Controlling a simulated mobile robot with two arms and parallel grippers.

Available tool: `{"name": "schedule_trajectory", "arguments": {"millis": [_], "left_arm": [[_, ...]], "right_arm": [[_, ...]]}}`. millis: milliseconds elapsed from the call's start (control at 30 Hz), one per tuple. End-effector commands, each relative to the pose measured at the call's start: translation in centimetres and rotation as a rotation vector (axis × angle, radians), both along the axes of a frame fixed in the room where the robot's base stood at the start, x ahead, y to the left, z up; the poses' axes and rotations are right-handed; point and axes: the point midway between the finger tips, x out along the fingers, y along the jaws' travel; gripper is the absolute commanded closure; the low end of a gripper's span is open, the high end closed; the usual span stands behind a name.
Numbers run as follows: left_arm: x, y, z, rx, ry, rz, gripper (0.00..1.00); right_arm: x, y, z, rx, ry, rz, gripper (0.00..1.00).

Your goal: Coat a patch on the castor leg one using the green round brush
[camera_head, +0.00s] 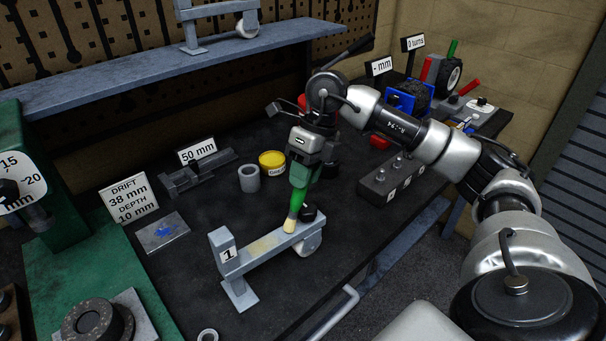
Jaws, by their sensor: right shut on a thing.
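My right gripper (305,158) points down over the bench and is shut on the green round brush (298,199). The brush is close to upright, with its pale bristle tip (290,226) at the top of castor leg one, near its wheel end; it looks to be touching. Castor leg one (232,266) is a grey bar with a "1" label at its left end and a castor wheel (308,243) at its right end. A yellowish patch (264,244) lies on the bar's top, left of the bristles. My left gripper is not in view.
A yellow-topped tin (272,163) and a grey ring (249,179) stand behind the leg. A dark block with knobs (391,183) is to the right. A green press (70,200) stands left. The bench front edge has a handle (335,312).

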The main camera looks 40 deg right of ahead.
Motion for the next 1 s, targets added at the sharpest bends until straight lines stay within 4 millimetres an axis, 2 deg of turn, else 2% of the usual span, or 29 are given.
{"name": "schedule_trajectory", "arguments": {"millis": [633, 1000], "left_arm": [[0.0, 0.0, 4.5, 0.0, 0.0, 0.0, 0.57], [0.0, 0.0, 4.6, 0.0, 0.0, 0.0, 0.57]], "right_arm": [[0.0, 0.0, 5.9, 0.0, -0.001, 0.001, 0.97], [0.0, 0.0, 6.1, 0.0, -0.001, 0.001, 0.97]]}}
